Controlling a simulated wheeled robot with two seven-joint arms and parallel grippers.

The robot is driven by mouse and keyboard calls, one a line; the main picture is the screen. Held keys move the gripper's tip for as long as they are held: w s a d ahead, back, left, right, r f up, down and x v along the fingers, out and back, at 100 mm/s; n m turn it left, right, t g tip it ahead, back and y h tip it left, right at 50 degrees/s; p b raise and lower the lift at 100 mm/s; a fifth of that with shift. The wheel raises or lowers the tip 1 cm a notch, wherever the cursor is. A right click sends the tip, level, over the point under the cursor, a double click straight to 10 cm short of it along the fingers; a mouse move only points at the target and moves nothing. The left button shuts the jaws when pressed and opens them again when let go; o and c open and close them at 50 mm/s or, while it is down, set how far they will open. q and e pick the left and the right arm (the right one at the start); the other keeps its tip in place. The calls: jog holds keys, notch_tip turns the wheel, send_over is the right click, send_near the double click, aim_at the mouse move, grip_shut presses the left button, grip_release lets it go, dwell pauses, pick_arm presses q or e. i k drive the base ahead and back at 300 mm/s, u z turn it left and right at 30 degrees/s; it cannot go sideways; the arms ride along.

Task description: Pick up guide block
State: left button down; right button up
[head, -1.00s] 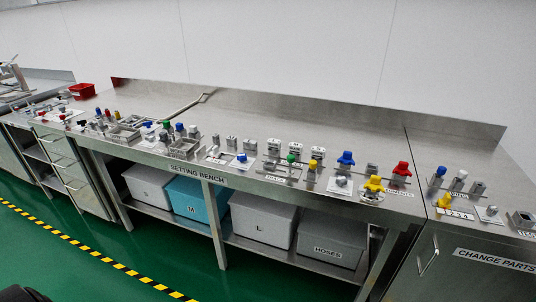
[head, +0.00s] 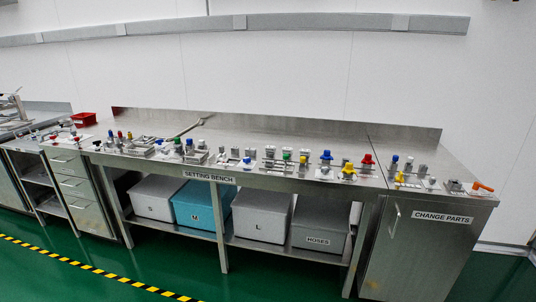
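The long steel setting bench (head: 270,128) carries many small metal blocks and coloured knobs along its top. Several small grey metal blocks (head: 270,151) stand near the middle of the bench. They are too small for me to tell which one is the guide block. Blue (head: 326,155), red (head: 367,159) and yellow (head: 348,169) knobbed parts stand to their right. Neither of my grippers is in view.
Grey bins and a blue bin (head: 202,206) sit on the shelf below. A change parts cabinet (head: 430,250) joins the bench at the right. A red tray (head: 84,118) stands at the far left. Green floor with a striped yellow-black line (head: 90,271) lies in front.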

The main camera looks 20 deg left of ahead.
aim_at(270, 150)
jog(key=u, duration=0.6)
jog(key=i, duration=0.6)
jog(key=u, duration=0.95)
jog(key=i, duration=1.75)
jog(key=z, duration=0.65)
